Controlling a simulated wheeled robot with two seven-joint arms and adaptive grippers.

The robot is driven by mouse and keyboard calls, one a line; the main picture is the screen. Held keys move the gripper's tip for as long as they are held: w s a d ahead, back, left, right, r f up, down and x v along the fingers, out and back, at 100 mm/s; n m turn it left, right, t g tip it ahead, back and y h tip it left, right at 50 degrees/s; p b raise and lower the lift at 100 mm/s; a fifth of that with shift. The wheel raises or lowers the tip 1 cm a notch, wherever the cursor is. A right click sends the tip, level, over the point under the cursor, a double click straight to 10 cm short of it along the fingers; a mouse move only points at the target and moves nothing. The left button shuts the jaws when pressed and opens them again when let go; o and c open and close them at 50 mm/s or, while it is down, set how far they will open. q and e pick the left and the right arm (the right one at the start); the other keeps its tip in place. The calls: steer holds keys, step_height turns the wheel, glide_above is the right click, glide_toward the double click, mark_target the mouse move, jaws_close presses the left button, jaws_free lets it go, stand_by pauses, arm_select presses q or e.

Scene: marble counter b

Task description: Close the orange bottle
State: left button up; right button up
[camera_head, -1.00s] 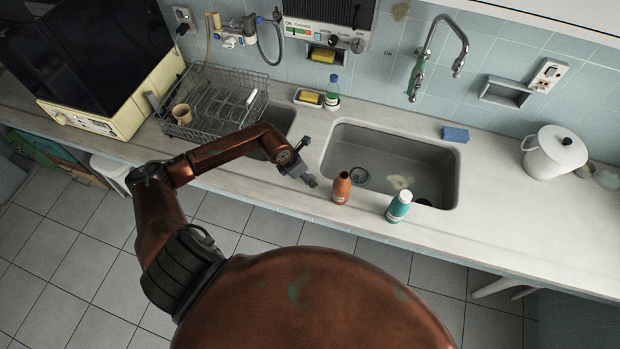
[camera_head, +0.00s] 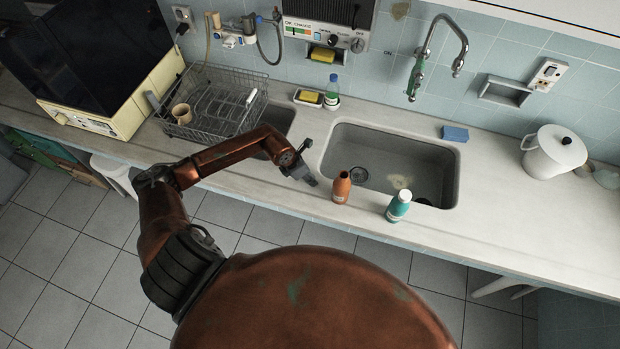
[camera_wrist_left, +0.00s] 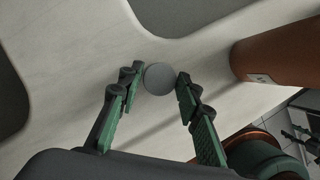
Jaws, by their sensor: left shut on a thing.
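The orange bottle (camera_head: 341,189) stands upright on the counter at the front left corner of the sink, with no cap visible on its neck. Its side shows at the right of the left wrist view (camera_wrist_left: 285,55). My left gripper (camera_head: 310,180) is low over the counter just left of the bottle, apart from it. In the left wrist view the gripper's green fingers (camera_wrist_left: 156,82) are shut on a small round grey cap (camera_wrist_left: 159,78). I cannot tell whether the cap still touches the counter.
A teal bottle with a white cap (camera_head: 398,207) stands right of the orange one, near the counter's front edge. The sink (camera_head: 448,180) lies behind both. A dish rack (camera_head: 215,105), a blue sponge (camera_head: 455,134) and a white pot (camera_head: 553,155) are farther off. The right counter is mostly clear.

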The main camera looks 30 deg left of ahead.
mark_target(313, 176)
arm_select(q)
steer(key=shift+r, duration=0.5)
step_height(313, 176, up, 2)
steer(key=shift+r, duration=0.2)
steer(key=s+a+r, duration=0.1)
steer(key=s+r, duration=0.3)
steer(key=s, duration=0.3)
steer(key=s+a+r+b, duration=0.1)
steer(key=s+r, duration=0.4)
steer(key=s, duration=0.2)
steer(key=shift+a+r, duration=0.2)
steer(key=shift+r, duration=0.1)
steer(key=shift+w, duration=0.1)
